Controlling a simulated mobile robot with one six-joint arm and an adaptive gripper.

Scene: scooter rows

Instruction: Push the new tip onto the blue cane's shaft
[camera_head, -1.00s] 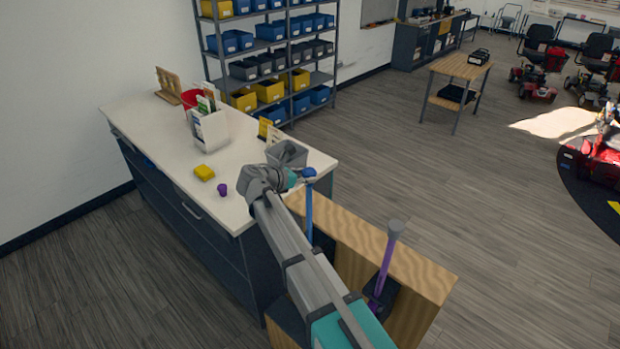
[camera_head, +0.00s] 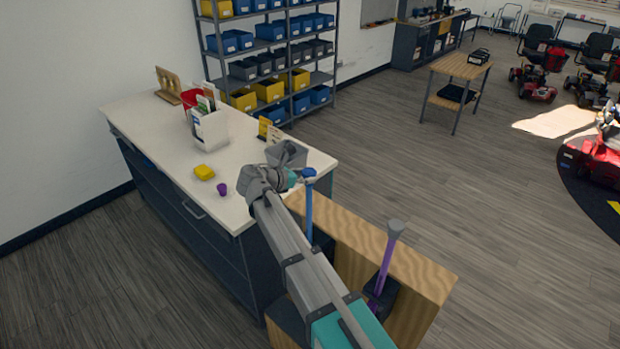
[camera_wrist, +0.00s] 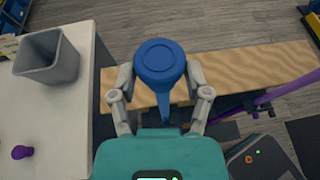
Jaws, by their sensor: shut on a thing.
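The blue tip (camera_wrist: 160,62) is between the two fingers of my gripper (camera_wrist: 160,75), which is shut on it. In the wrist view its wide round end faces the camera. The blue cane's shaft (camera_head: 309,212) stands upright at the wooden rack, with the blue tip at its top end in the head view. The shaft (camera_wrist: 165,112) also shows below the tip in the wrist view. The tip and shaft are in line, but the joint is hidden, so I cannot tell how far the tip is on.
A purple cane (camera_head: 386,265) with a grey end leans in the wooden rack (camera_head: 425,275). The floor right of the rack is clear.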

